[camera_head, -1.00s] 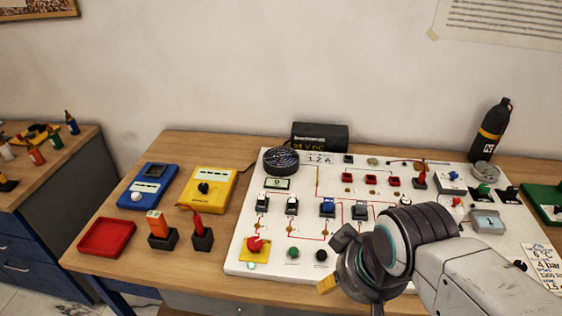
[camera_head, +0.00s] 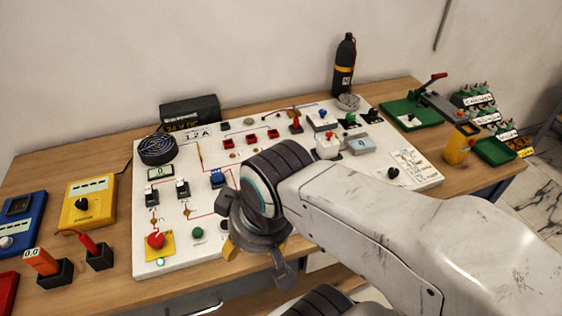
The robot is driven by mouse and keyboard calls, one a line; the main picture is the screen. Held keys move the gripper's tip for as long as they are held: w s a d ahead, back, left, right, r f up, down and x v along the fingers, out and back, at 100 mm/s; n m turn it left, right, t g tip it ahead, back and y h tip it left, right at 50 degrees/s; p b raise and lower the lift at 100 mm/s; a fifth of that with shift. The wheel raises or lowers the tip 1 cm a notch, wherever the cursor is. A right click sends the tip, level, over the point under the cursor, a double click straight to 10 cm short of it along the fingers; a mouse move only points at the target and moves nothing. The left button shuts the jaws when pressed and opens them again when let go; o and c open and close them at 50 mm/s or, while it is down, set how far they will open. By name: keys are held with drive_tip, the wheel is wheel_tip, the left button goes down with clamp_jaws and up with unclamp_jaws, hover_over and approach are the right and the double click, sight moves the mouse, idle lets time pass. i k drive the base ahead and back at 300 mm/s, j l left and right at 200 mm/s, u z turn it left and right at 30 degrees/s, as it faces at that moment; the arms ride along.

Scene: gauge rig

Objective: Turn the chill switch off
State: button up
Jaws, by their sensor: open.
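The white switch board (camera_head: 150,262) lies on the wooden table. On its left part stand two small white-and-black switches (camera_head: 152,199) and (camera_head: 182,190), and a blue one (camera_head: 217,178). No label here is legible enough for me to tell which is the chill switch. A red mushroom button on a yellow base (camera_head: 156,240) and a green button (camera_head: 197,233) sit along the front edge. My gripper (camera_head: 256,262) is open, pointing down over the board's front edge, right of the green button. My arm and gripper hide the middle and front right of the board.
A black fan (camera_head: 158,150) and a dark display box (camera_head: 190,110) are at the back left. A black bottle (camera_head: 344,66) stands at the back. A yellow meter (camera_head: 88,203) and a red probe in a black holder (camera_head: 98,254) stand left of the board. A green tray (camera_head: 412,112) lies to the right.

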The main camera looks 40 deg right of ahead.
sight(392, 171)
drive_tip(key=z, duration=2.15)
